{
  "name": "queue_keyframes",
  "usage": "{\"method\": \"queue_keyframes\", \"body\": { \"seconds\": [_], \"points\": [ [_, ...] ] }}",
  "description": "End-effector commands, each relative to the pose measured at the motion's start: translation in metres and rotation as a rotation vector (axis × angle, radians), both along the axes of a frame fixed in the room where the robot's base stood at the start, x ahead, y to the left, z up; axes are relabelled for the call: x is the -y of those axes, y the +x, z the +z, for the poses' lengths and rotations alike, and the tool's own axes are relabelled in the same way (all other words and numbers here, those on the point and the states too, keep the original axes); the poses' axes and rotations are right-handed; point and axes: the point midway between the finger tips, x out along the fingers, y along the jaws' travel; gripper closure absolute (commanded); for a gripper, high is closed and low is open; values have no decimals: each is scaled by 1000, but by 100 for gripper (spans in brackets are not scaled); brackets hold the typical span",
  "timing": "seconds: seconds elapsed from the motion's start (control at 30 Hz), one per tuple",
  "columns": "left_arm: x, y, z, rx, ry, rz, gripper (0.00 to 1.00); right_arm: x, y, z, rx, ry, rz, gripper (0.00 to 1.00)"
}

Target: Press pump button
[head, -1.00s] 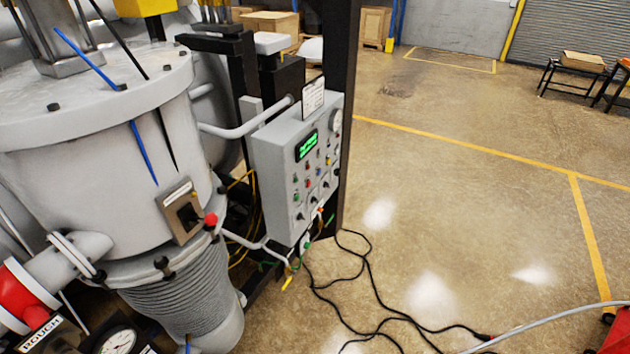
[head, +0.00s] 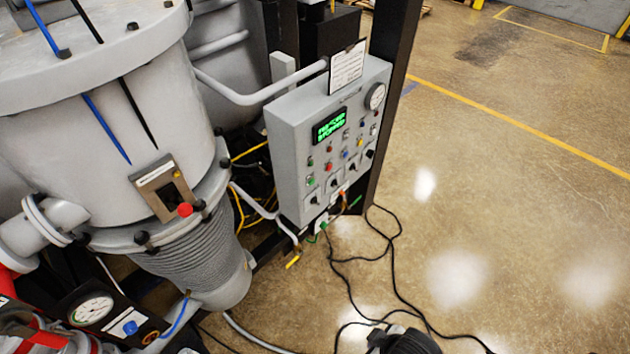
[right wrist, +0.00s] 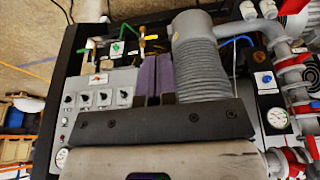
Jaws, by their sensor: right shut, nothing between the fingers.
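The grey control box (head: 290,130) stands right of the big vacuum vessel in the head view. Its sloped face has a green-lit display (head: 330,124), a round gauge (head: 375,96), small coloured buttons or lamps including a red one (head: 328,167), and a row of dark knobs. Labels are too small to read, so I cannot tell which is the pump button. My right gripper (head: 402,342) shows partly at the bottom edge, low and apart from the box. In the right wrist view its purple-grey fingers (right wrist: 155,68) are shut and empty, with the panel knobs (right wrist: 102,98) to their left. My left gripper is out of view.
The grey vessel (head: 110,100) with its ribbed bellows (head: 195,250) fills the left. A bent grey pipe (head: 240,98) runs to the box. A dark post (head: 390,50) stands behind it. Black cables (head: 385,240) lie on the floor; the floor to the right is clear.

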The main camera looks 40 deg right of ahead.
Motion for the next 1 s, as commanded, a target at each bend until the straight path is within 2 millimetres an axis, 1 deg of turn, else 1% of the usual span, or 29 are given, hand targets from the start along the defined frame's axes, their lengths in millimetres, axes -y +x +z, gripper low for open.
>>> {"method": "queue_keyframes", "body": {
  "seconds": [0.07,0.17,0.27,0.37,0.4,0.43,0.47,0.5,0.57,0.6,0.67,0.7,0.8,0.9,1.0],
  "points": [
    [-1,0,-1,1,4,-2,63,0,1,-1,2,2,-2,100],
    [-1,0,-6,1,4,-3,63,4,10,-9,21,-22,-10,100],
    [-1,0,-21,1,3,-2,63,17,34,-28,74,-83,-34,100],
    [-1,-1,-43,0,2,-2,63,37,75,-53,170,-183,-70,100],
    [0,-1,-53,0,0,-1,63,47,95,-62,219,-233,-86,100],
    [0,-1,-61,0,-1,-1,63,56,111,-68,259,-271,-98,100],
    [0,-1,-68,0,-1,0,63,64,127,-73,302,-311,-110,100],
    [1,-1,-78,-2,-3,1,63,76,149,-77,361,-364,-124,100],
    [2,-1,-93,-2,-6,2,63,92,181,-82,451,-444,-140,100],
    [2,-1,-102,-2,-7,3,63,103,202,-83,510,-496,-148,100],
    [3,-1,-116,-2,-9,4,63,119,231,-81,599,-573,-155,100],
    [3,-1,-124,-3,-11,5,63,129,250,-79,656,-620,-157,100],
    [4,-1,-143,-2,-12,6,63,151,291,-69,785,-733,-152,100],
    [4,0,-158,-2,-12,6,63,168,322,-56,888,-826,-139,100],
    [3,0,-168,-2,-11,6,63,180,343,-45,962,-896,-122,100]
  ]
}}
